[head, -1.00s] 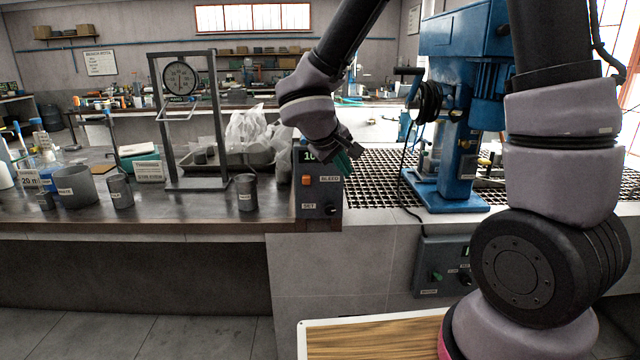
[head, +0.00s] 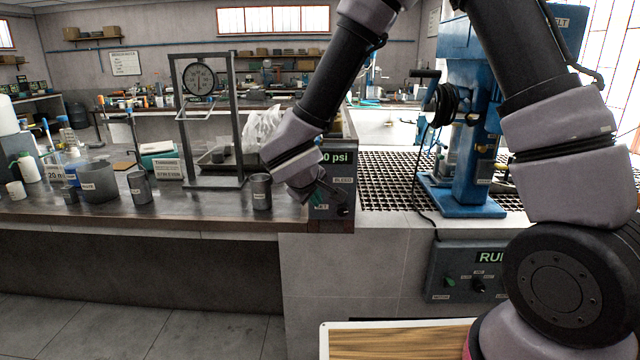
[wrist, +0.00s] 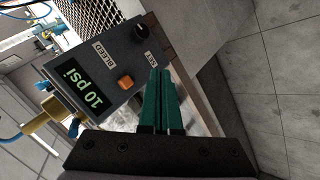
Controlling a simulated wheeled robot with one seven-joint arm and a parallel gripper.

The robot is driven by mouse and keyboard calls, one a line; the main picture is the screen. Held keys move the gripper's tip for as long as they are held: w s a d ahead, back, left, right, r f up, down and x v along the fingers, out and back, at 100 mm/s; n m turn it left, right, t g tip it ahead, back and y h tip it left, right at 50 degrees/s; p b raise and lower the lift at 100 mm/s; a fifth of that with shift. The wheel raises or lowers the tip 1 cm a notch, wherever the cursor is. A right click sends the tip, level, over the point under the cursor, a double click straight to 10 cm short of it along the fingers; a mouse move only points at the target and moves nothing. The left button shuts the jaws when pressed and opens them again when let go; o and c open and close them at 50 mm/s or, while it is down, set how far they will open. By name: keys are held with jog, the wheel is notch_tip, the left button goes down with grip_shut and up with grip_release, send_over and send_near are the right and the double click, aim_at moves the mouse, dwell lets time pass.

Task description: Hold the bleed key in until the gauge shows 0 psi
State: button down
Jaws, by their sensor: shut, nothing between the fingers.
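The dark gauge box (head: 342,158) stands at the right end of the bench. Its green display (wrist: 83,87) reads 10 psi in the wrist view. In the head view my arm covers the display's first digit. The orange bleed key (wrist: 125,82) sits beside the display near the BLEED label and does not look covered in the wrist view; my gripper hides it in the head view. My gripper (wrist: 161,72) is shut and empty, its green fingertips close to the SET label, to the side of the bleed key. I cannot tell whether they touch the panel.
A black knob (wrist: 141,31) is on the same panel, near the fingertips. A grey cup (head: 261,191) stands on the bench just left of my gripper. A blue machine (head: 470,160) stands on the grating at right.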

jog(key=w, duration=0.8)
jog(key=shift+d, duration=0.2)
jog(key=shift+w, duration=0.15)
dwell(1.7)
jog(key=shift+w, duration=0.3)
jog(key=shift+w, duration=0.6)
dwell(0.6)
jog(key=shift+s, duration=0.2)
dwell(1.8)
jog(key=shift+s, duration=0.8)
jog(key=shift+s+a, duration=0.1)
jog(key=shift+s, duration=2.4)
